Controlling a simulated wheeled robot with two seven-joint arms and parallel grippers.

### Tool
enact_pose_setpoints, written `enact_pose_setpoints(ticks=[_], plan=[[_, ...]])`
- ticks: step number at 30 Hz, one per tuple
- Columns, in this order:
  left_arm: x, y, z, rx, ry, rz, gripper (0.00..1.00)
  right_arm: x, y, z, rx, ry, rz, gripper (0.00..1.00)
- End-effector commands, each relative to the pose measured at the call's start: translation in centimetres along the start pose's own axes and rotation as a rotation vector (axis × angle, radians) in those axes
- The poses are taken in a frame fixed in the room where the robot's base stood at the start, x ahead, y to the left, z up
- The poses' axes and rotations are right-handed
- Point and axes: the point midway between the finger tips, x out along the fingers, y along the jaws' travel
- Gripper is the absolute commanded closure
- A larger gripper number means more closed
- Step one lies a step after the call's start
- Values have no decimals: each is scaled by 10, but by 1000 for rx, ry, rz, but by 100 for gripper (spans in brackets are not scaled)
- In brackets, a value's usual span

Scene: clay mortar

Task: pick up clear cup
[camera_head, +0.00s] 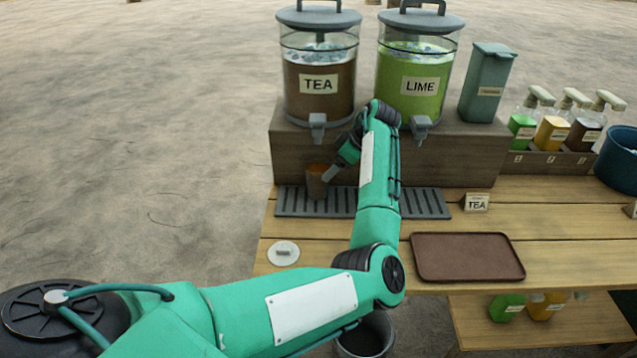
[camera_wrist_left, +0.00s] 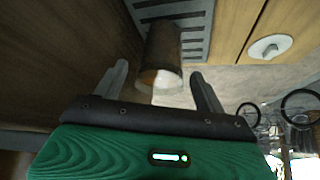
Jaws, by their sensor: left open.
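A clear cup (camera_head: 317,181) that looks brown to orange stands on the grey drip tray (camera_head: 286,203) below the tea dispenser's spout. My left gripper (camera_head: 333,173) is at the cup's right side in the head view. In the left wrist view the cup (camera_wrist_left: 163,48) lies between and just beyond the tips of the open fingers (camera_wrist_left: 160,70). There is a gap on each side and the fingers are not closed on it. The far part of the cup overlaps the drip tray (camera_wrist_left: 190,22). My right gripper is not in view.
The tea dispenser (camera_head: 319,65) and lime dispenser (camera_head: 415,70) stand on a wooden box (camera_head: 460,150) behind the tray. A white lid-like disc (camera_head: 284,253) and a brown serving tray (camera_head: 467,257) lie on the table. Pump bottles (camera_head: 553,130) stand at the right.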

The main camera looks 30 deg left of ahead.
Motion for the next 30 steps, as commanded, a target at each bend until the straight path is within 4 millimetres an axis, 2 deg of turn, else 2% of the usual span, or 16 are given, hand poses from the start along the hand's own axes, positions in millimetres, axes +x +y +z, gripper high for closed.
enact_pose_setpoints(ticks=[8,10,12,15,22,23,30], plan=[[19,-2,-6,-1,0,-2,28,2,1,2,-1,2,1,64],[29,-3,-10,-1,0,-2,28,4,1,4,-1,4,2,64],[40,-4,-12,0,-1,-3,28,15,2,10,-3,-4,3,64],[53,-4,-11,0,-1,-2,28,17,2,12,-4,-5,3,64],[57,-4,-11,-1,-1,0,28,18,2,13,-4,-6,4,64],[56,-4,-11,-1,-1,0,30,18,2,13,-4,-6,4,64],[56,-3,-11,-2,0,1,77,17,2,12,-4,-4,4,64]])
